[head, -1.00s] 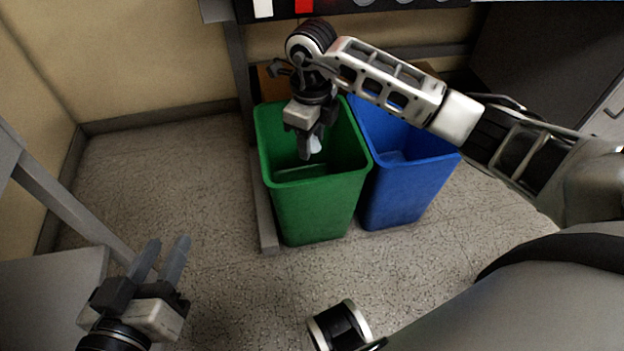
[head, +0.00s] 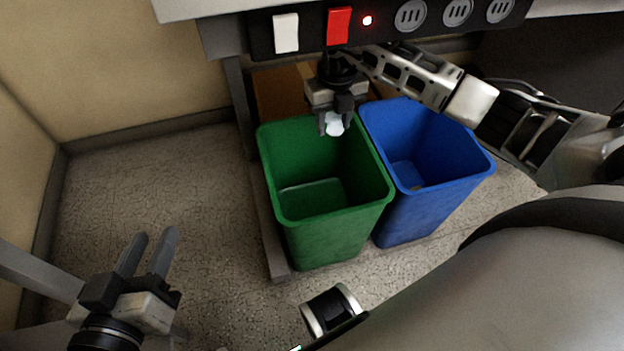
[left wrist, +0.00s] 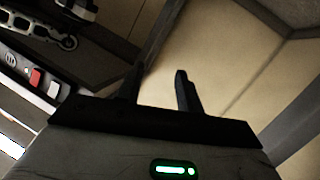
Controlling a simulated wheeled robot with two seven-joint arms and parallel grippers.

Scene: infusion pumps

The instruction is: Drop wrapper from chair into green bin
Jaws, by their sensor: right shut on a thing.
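A green bin (head: 335,226) stands on the floor in the middle of the head view, open at the top. My right gripper (head: 336,124) is over the back part of its opening, near the back rim, pointing down. It is shut on a small white wrapper (head: 334,125), partly hidden by the fingers. My left gripper (head: 148,252) is at the lower left, open and empty, fingers apart; its fingers also show in the left wrist view (left wrist: 162,90). The chair cannot be made out.
A blue bin (head: 440,190) stands against the green bin's right side. Above the bins is a panel (head: 390,22) with white and red switches and round sockets. A grey table leg (head: 240,105) is left of the green bin. Floor (head: 170,180) at left is clear.

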